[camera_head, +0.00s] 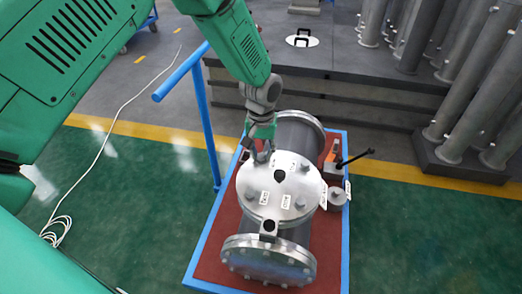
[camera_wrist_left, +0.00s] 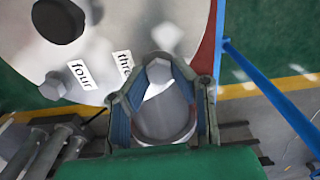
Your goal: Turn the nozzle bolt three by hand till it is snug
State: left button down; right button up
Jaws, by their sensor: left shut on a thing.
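The shell's round nozzle cover (camera_head: 262,196) faces up, with bolts and small white labels around its rim. My left gripper (camera_head: 263,157) reaches down to the cover's far edge. In the left wrist view my left gripper (camera_wrist_left: 161,72) is shut on bolt three (camera_wrist_left: 158,70), whose hex head shows between the fingertips beside a partly hidden label beginning "thr". The bolt labelled four (camera_wrist_left: 53,86) stands free to its left. The fingers hide most of bolt three in the head view. My right gripper is in neither view.
The grey shell (camera_head: 297,128) lies on a red-topped cart with a blue frame (camera_head: 345,240) and blue handle (camera_head: 180,72). An orange and black tool (camera_head: 335,158) sits right of the cover. Grey pipes (camera_head: 480,90) stand at the right.

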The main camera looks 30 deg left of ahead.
pick_arm(q)
jog(key=shift+d+r+m+p, duration=0.1)
jog(key=shift+r+m+p, duration=0.1)
jog(key=shift+m+p, duration=0.95)
jog(key=m+p, duration=0.2)
jog(key=m, duration=0.1)
jog(key=shift+w+m+p, duration=0.1)
jog(key=shift+m+p, duration=0.15)
jog(key=shift+p, duration=0.1)
jog(key=m+p, duration=0.1)
jog(key=m, duration=0.2)
jog(key=shift+p, duration=0.35)
jog(key=shift+m+p, duration=0.5)
jog(key=shift+m, duration=1.2)
jog(key=shift+w, duration=0.15)
jog(key=c, duration=1.4)
grip_release()
jog(key=shift+o, duration=0.2)
jog(key=shift+s, duration=0.2)
jog(key=shift+f, duration=0.1)
